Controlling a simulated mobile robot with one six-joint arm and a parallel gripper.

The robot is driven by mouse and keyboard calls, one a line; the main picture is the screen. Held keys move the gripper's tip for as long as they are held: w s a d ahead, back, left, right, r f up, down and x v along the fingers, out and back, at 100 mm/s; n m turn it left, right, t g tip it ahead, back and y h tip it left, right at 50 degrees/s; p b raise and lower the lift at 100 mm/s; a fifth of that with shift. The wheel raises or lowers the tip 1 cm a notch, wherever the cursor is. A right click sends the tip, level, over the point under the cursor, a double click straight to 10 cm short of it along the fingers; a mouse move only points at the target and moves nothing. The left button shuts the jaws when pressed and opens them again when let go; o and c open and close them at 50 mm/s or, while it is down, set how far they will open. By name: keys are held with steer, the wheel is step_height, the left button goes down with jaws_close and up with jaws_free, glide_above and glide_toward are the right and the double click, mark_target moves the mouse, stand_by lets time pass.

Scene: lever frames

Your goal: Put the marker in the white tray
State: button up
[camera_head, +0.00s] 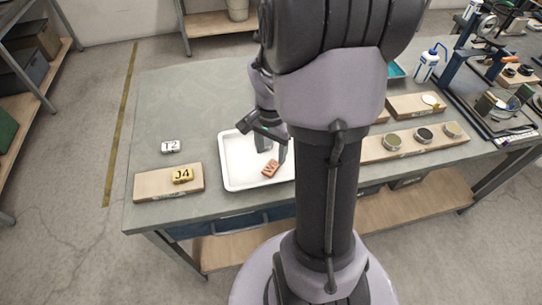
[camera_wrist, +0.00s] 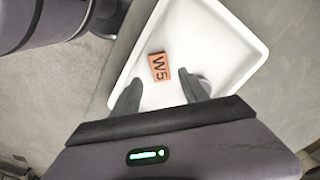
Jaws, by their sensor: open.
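The white tray (camera_head: 238,178) lies on the grey-green table, and fills much of the wrist view (camera_wrist: 232,52). An orange-red marker block labelled W5 (camera_wrist: 159,67) lies inside the tray on its floor; it also shows in the head view (camera_head: 271,169). My gripper (camera_head: 273,150) is open above the tray. In the wrist view its two fingers (camera_wrist: 160,88) are apart, with the block just beyond and between their tips, not gripped. A yellow block labelled J4 (camera_head: 183,175) sits on a wooden board, and a white block labelled T2 (camera_head: 171,146) sits on the table behind it.
The wooden board (camera_head: 150,189) lies left of the tray near the front edge. On the right are a board with several round tins (camera_head: 423,135), a white bottle (camera_head: 427,65) and blue equipment (camera_head: 468,48). The table's back left is clear. My arm hides the middle.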

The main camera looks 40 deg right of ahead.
mark_target(271, 167)
steer(key=a+r+n+t+p, duration=0.2)
steer(key=a+r+n, duration=0.2)
steer(key=a+r, duration=0.9)
steer(key=s+a+r+n+t+y+b, duration=0.1)
steer(key=s+a+r+n+t+y, duration=0.1)
steer(key=s+a+r+n, duration=0.4)
steer(key=s+a+n+t, duration=0.1)
steer(key=a, duration=0.4)
steer(key=shift+t+b, duration=0.3)
steer(key=shift+t, duration=0.1)
steer(key=shift+s, duration=0.1)
